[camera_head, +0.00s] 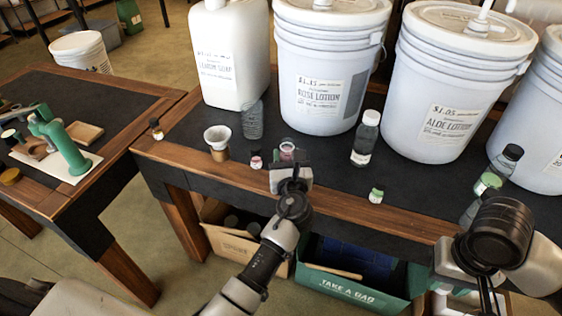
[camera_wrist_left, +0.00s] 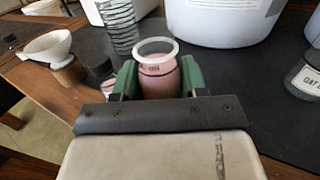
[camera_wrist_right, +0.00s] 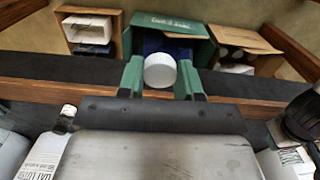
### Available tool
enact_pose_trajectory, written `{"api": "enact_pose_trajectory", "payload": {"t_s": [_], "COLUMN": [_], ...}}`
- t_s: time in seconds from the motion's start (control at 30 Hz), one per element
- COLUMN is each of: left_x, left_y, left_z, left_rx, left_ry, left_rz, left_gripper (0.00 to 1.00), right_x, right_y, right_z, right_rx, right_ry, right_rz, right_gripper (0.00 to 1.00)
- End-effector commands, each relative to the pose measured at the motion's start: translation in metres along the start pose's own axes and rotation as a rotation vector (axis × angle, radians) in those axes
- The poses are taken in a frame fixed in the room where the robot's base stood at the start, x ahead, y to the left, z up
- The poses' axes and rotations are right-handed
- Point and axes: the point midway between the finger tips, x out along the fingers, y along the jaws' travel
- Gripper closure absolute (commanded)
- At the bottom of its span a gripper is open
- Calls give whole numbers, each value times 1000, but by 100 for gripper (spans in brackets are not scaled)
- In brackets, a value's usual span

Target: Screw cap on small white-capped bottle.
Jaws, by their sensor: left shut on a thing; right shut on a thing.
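In the head view my left gripper (camera_head: 288,162) is at the table's front edge, shut on a small open-topped pink jar (camera_head: 287,150). In the left wrist view the pink jar (camera_wrist_left: 158,78) stands upright between the green fingers, with a pale ring at its mouth and no cap on it. My right gripper (camera_wrist_right: 160,75) is shut on a round white cap (camera_wrist_right: 160,69), seen in the right wrist view. The cap is apart from the jar, off to the right near the table's front edge. In the head view the right fingertips and cap are mostly hidden by my wrist.
A dark-capped jar (camera_head: 256,160), a white funnel (camera_head: 217,138) and a coiled clear bottle (camera_head: 252,120) stand left of the pink jar. A clear bottle (camera_head: 365,140) and a small green jar (camera_head: 376,196) stand right. Large white buckets (camera_head: 320,75) line the back.

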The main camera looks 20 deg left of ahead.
Motion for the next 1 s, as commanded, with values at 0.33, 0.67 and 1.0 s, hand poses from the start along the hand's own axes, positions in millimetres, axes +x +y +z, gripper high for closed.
{"api": "enact_pose_trajectory", "payload": {"t_s": [0.33, 0.67, 1.0], "left_x": [0, 0, -21], "left_y": [0, 0, -1], "left_z": [-4, -4, -1], "left_rx": [1, 0, 1], "left_ry": [3, 4, 6], "left_rz": [0, 0, -3], "left_gripper": [84, 32, 32], "right_x": [1, 0, -3], "right_y": [0, 0, 0], "right_z": [0, 0, 0], "right_rx": [1, 1, 1], "right_ry": [0, 0, 0], "right_rz": [1, 1, 1], "right_gripper": [87, 87, 87]}}
